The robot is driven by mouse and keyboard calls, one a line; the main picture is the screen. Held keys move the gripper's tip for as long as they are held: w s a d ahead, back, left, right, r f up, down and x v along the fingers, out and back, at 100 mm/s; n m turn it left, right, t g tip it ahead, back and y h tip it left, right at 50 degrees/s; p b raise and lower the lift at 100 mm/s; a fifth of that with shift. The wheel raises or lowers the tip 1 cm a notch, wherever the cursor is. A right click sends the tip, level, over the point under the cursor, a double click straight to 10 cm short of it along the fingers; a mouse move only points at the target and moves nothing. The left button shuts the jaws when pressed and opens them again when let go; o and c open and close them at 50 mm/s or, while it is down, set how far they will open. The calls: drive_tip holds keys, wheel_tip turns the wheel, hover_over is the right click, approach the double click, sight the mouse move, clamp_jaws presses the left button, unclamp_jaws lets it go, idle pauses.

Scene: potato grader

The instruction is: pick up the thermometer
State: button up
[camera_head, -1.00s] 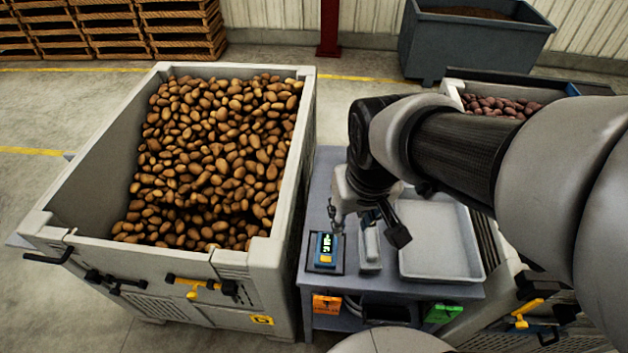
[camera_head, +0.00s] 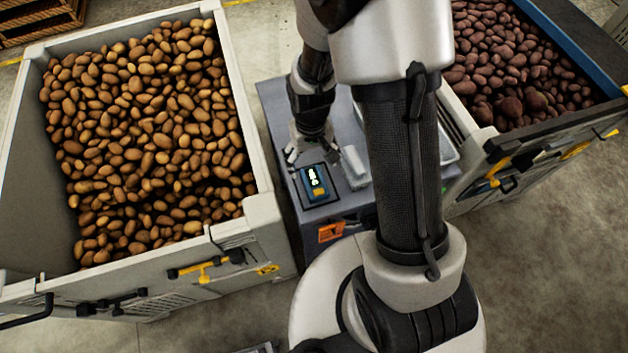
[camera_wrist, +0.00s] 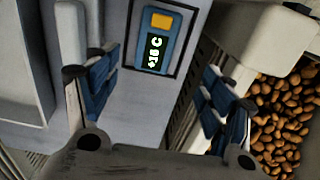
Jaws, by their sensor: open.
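The thermometer (camera_head: 315,182) is a small blue device with a lit display and an orange button. It lies on a dark pad on the grey table (camera_head: 272,98) between the crates. In the wrist view the thermometer (camera_wrist: 158,40) shows at top centre, its display reading about +16 C. My gripper (camera_head: 306,157) is above the table just behind the thermometer. In the wrist view its two blue-padded fingers (camera_wrist: 155,92) stand wide apart, with nothing between them. The thermometer lies beyond the fingertips, apart from them.
A white-grey block (camera_head: 354,167) lies right of the thermometer, and a pale tray (camera_head: 447,150) is partly hidden by my arm. A large crate (camera_head: 262,205) of brown potatoes stands left. A crate of reddish potatoes (camera_head: 505,75) stands right. An orange tag (camera_head: 331,231) hangs at the table front.

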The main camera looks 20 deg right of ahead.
drive_tip(key=b, duration=0.1)
hover_over(315, 182)
drive_tip(key=f, duration=0.5)
drive_tip(key=shift+w+a+f, duration=0.3)
drive_tip(key=shift+a, duration=0.1)
drive_tip(key=f, duration=0.1)
drive_tip(key=f+b, duration=0.1)
drive_tip(key=f, duration=0.1)
drive_tip(key=f+b, duration=0.1)
drive_tip(key=f, duration=0.1)
drive_tip(key=shift+s+d+f, duration=0.1)
drive_tip(key=shift+s+d, duration=0.05)
drive_tip(key=shift+d, duration=0.2)
drive_tip(key=c, duration=1.2)
